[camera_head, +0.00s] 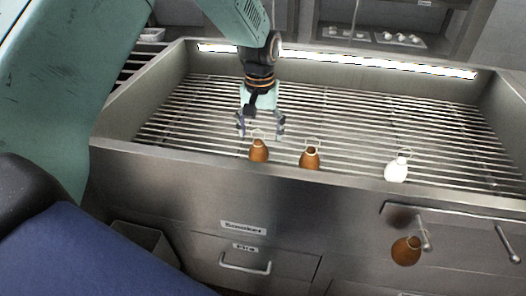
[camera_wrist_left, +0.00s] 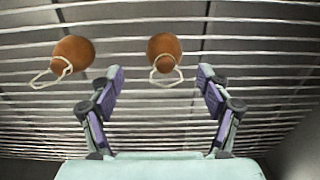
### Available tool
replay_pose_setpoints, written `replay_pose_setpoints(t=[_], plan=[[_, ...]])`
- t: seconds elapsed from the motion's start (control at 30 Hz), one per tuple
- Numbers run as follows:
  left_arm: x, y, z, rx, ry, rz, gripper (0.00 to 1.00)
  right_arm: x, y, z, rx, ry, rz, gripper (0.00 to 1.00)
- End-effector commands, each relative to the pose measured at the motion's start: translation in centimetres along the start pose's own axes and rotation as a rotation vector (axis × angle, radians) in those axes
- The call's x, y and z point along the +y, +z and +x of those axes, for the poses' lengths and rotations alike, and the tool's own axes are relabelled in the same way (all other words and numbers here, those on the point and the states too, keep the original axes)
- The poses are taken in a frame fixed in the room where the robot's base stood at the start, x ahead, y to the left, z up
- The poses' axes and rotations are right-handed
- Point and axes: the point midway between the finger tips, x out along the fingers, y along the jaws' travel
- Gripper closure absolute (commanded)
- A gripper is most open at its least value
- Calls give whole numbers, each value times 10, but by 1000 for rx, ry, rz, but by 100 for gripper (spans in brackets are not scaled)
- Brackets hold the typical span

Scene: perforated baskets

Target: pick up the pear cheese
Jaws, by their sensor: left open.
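Two brown pear-shaped cheeses with pale string loops, a left one (camera_head: 258,152) and a right one (camera_head: 310,160), rest at the near side of the metal grate. A white one (camera_head: 397,171) is farther right. Another brown one (camera_head: 406,251) hangs in front of the cabinet. My left gripper (camera_head: 260,127) is open and empty, pointing down just behind the left brown cheese. In the left wrist view, one brown cheese (camera_wrist_left: 164,45) lies ahead of the gap between the open fingers (camera_wrist_left: 159,82), untouched. A second (camera_wrist_left: 73,50) is to its left. My right gripper is not in view.
The slatted grate (camera_head: 340,115) sits inside a steel frame with a raised front rim (camera_head: 230,166). Bar handles (camera_head: 450,212) project at the front right. Shelves with small items (camera_head: 398,39) stand behind. Much of the grate is clear.

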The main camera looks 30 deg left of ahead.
Motion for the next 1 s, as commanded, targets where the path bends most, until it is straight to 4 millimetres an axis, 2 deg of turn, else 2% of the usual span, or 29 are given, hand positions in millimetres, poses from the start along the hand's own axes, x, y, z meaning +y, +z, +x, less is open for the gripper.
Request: replay_pose_setpoints(t=[0.03,0.17,0.5,0.73,1.0], plan=[[-1,1,7,-2,0,-1,23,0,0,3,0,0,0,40],[-2,1,16,0,1,-2,23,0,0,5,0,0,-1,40],[-1,-1,60,-1,0,-1,23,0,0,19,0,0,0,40],[0,-3,60,1,0,-1,23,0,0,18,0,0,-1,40],[1,-4,60,1,0,-1,46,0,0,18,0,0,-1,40]])
